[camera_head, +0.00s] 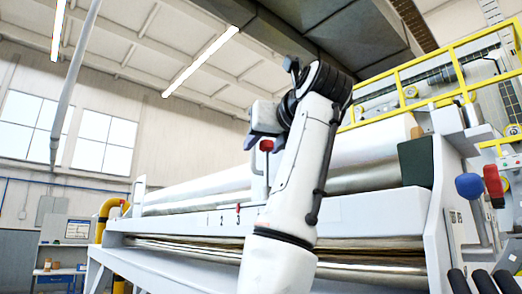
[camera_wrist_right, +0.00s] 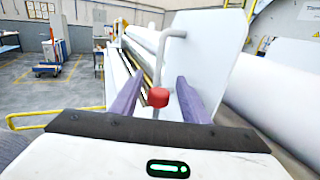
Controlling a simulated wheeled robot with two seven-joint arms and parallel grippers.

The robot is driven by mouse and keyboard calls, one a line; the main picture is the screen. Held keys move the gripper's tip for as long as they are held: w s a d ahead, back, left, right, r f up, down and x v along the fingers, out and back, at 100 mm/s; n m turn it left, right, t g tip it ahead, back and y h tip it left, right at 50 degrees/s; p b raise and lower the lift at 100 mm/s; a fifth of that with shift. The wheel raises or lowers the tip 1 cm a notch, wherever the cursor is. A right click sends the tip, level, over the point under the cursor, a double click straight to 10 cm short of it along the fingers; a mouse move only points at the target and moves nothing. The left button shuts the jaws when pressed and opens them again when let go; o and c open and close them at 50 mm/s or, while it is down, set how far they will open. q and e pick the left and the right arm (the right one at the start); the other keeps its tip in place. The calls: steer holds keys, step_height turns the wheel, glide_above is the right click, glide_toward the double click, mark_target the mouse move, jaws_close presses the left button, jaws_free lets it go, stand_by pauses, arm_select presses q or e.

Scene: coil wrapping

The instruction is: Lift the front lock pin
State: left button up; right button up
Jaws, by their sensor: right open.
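A red knob (camera_head: 266,145), which looks like the head of the front lock pin, shows beside my right arm at the front of the white machine. In the right wrist view the red knob (camera_wrist_right: 158,98) sits between the two purple-grey fingers. My right gripper (camera_wrist_right: 157,90) is open, with one finger on each side of the knob and visible gaps to it. In the head view my right gripper (camera_head: 254,138) is partly hidden by its own arm. The knob's lower part is hidden behind the gripper body in the wrist view. My left gripper is not in view.
A grey bent rod (camera_wrist_right: 164,50) rises behind the knob, close to a white upright plate (camera_wrist_right: 208,50). Long white rollers (camera_head: 365,150) lie behind the machine's front beam (camera_head: 370,212). A yellow railing (camera_head: 430,72) stands at the upper right. Open floor (camera_wrist_right: 50,95) shows at left.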

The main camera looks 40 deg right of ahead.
steer(key=b+v, duration=0.1)
steer(key=v, duration=0.7)
